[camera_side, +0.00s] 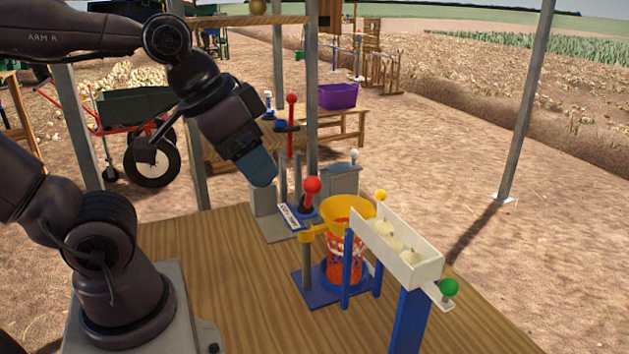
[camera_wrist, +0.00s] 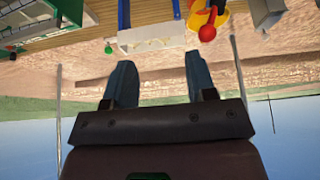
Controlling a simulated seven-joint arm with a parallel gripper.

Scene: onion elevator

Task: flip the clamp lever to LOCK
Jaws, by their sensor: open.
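A short lever with a red ball knob (camera_side: 312,186) stands beside the yellow funnel (camera_side: 346,212) and looks like the clamp lever. A small pale label plate (camera_side: 288,217) lies left of it; its lettering is too small to read, so I cannot tell the lever's setting. The red knob also shows in the wrist view (camera_wrist: 207,32), near the top edge. My gripper (camera_side: 262,175) is above and left of the lever, apart from it. In the wrist view its two blue fingers (camera_wrist: 161,84) are spread with nothing between them.
A red net bag (camera_side: 345,262) hangs below the funnel. A white trough (camera_side: 398,243) with onions stands to the right, with a green knob (camera_side: 449,287) at its end. Another red-knobbed rod (camera_side: 291,120) rises behind. The front left of the wooden table (camera_side: 235,290) is clear.

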